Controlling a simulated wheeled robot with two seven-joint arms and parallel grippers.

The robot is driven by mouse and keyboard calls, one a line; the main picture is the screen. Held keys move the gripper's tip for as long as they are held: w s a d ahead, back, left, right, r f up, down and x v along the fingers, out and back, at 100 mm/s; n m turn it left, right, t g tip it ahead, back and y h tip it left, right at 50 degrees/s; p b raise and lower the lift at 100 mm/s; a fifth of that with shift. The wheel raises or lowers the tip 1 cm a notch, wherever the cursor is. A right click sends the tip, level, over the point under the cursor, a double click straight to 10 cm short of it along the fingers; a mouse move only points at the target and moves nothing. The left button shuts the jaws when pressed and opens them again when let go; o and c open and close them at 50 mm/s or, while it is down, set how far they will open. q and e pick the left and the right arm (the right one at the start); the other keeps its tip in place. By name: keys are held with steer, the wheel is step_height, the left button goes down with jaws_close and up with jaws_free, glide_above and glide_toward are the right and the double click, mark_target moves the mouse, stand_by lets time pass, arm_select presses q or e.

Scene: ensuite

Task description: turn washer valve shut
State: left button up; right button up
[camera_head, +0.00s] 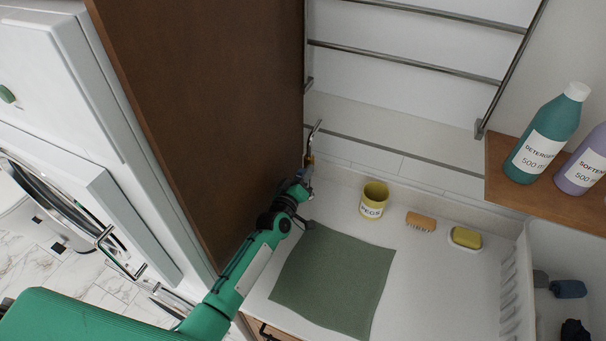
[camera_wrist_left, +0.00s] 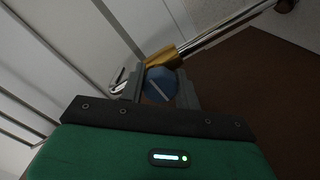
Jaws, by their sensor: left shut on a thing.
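The washer valve has a round blue handle (camera_wrist_left: 160,84) with a light stripe across it, a brass body (camera_wrist_left: 166,57) and a chrome pipe (camera_wrist_left: 218,36), all in the left wrist view. In the head view the valve (camera_head: 309,160) is small, beside the brown panel's edge, and largely hidden by my gripper. My left gripper (camera_head: 305,180) reaches up to it. In the left wrist view its two fingers stand on either side of the blue handle and are shut on it. My right gripper is in neither view.
A tall brown panel (camera_head: 205,90) stands close beside my left arm. On the white counter are a green cloth (camera_head: 332,280), a yellow pegs cup (camera_head: 374,201), a brush (camera_head: 421,222) and a yellow soap (camera_head: 466,237). A shelf (camera_head: 510,190) holds bottles at right. Metal rails (camera_head: 405,62) cross behind.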

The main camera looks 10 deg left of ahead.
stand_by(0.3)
arm_select(q)
steer(key=o, duration=1)
steer(key=shift+c, duration=0.2)
steer(key=shift+s, duration=0.1)
steer(key=shift+s+f, duration=0.15)
steer(key=shift+s, duration=0.15)
steer(key=s+a+b, duration=0.2)
steer(key=s+b, duration=0.2)
steer(key=s, duration=0.8)
steer(key=shift+s+a, duration=0.35)
steer(key=shift+s, duration=0.05)
